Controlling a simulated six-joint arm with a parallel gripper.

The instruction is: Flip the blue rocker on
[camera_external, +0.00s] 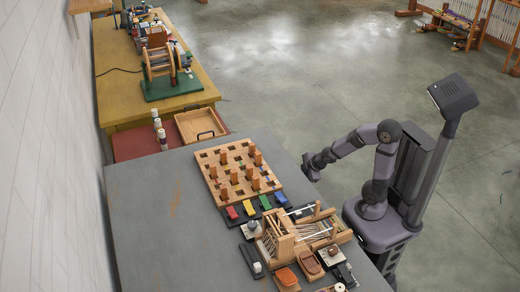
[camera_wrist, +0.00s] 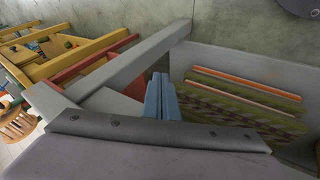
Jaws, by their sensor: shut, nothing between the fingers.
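The blue rocker (camera_external: 281,199) is at the right end of a row of coloured rockers on the grey table, close to the table's right edge. It is too small to tell which way it is tipped. My gripper (camera_external: 309,172) is up and to the right of the blue rocker in the external view, beside the table's right edge and apart from the rocker. In the wrist view, my gripper's bluish fingers (camera_wrist: 162,97) are together with nothing between them. I cannot make out the blue rocker in the wrist view.
Green (camera_external: 265,202), yellow (camera_external: 249,208) and red (camera_external: 232,213) rockers sit left of the blue one. A wooden peg board (camera_external: 212,165) stands behind them, and a wooden loom (camera_external: 285,240) in front. The left part of the grey table (camera_external: 160,225) is clear.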

